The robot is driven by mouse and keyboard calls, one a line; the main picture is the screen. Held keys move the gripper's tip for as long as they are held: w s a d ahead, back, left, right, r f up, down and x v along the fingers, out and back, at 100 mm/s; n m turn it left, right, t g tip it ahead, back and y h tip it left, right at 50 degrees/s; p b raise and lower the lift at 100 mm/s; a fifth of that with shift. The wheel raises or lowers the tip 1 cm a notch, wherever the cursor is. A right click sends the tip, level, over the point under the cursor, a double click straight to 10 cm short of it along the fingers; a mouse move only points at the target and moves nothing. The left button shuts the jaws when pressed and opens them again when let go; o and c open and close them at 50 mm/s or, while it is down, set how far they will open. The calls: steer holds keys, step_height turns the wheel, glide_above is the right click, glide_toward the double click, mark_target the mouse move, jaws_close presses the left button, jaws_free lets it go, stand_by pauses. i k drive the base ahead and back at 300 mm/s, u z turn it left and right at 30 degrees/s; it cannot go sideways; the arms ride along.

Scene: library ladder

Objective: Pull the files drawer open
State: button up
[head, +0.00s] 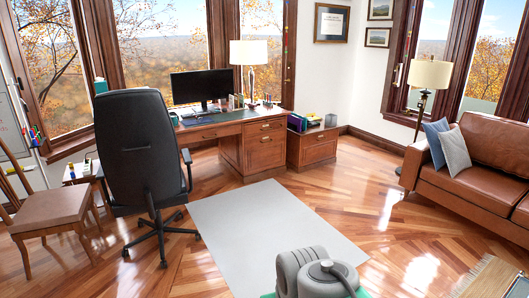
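A wooden desk (215,131) stands by the windows. Its right pedestal has an upper drawer (265,127) and a larger lower drawer (265,150), both looking shut. A low wooden cabinet (290,152) stands just right of the desk, with one drawer front (319,152) that also looks shut. No label is readable, so I cannot tell which of these is the files drawer. My gripper is not in view; only a grey part that looks like my own arm shows at the bottom, well short of the drawers.
A black office chair (138,150) stands before the desk's left part, a wooden chair (55,208) farther left. A pale grey rug (272,230) and bare floor lie clear before the drawers. A brown sofa (487,163) and floor lamp (428,76) stand right.

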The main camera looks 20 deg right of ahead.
mark_target(263, 151)
steer(key=z, duration=0.35)
steer(key=i, duration=1.05)
steer(key=z, duration=0.85)
steer(key=i, duration=4.65)
steer(key=u, duration=1.1)
steer(key=i, duration=1.1)
steer(key=u, duration=1.4)
steer(key=i, duration=0.75)
steer(key=u, duration=0.35)
